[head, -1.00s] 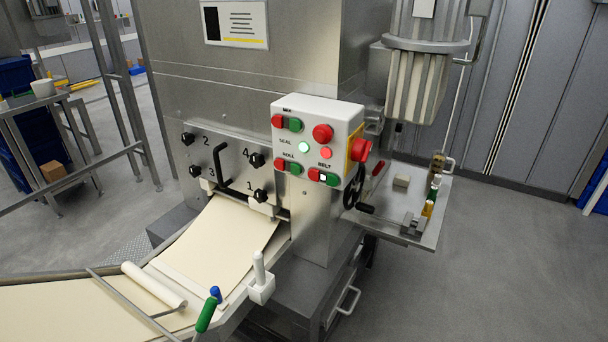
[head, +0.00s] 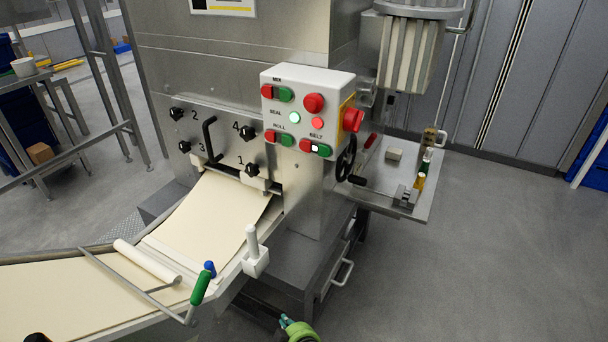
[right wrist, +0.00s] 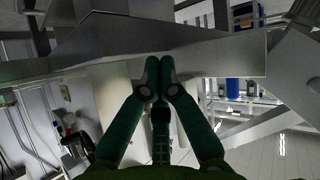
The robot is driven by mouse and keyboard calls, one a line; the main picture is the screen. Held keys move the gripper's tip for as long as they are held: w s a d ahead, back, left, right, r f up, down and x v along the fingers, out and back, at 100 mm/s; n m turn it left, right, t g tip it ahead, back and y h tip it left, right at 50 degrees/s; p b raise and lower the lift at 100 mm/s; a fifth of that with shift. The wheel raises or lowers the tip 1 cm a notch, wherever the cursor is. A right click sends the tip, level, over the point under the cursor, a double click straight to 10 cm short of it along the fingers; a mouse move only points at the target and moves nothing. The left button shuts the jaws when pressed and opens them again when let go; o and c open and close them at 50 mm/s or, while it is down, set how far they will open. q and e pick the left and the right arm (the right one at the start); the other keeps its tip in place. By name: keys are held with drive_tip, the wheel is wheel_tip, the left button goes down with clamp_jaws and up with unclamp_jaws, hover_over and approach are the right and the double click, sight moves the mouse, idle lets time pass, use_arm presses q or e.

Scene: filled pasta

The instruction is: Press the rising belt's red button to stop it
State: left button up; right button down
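The control box (head: 307,107) is white and fixed to the steel machine above the dough sheet. Its BELT label has a red button (head: 306,145) below it, beside a green button with a lit white patch (head: 321,150). My right gripper (head: 285,321) enters at the bottom edge of the head view, well below the box and apart from it. In the right wrist view its two dark green fingers (right wrist: 159,78) meet at the tips, with nothing seen between them.
Other red and green buttons crowd the box, with a large red knob (head: 353,119) on its side. A black handwheel (head: 346,158) and a shelf (head: 425,200) with small items lie to the right. A green-handled bar (head: 200,288) and white post (head: 253,250) stand by the dough.

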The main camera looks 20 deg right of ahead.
drive_tip(key=w+r+t+h, duration=0.1)
drive_tip(key=w+r+t, duration=0.3)
drive_tip(key=r, duration=0.7)
drive_tip(key=w+r+t, duration=0.1)
drive_tip(key=w+r, duration=0.4)
drive_tip(key=r, duration=0.6)
use_arm(q)
drive_tip(key=shift+f+b, duration=0.45)
drive_tip(key=shift+f, duration=0.05)
use_arm(e)
wheel_tip(320, 180, up, 19)
drive_tip(key=d+m+t+h, duration=0.1)
drive_tip(key=d+t+h, duration=0.1)
drive_tip(key=t+h, duration=0.1)
drive_tip(key=shift+s+d+t, duration=0.4)
drive_tip(key=shift+s+t, duration=0.05)
drive_tip(key=shift+t, duration=0.45)
use_arm(q)
drive_tip(key=shift+d, duration=0.1)
use_arm(e)
drive_tip(key=shift+f, duration=0.1)
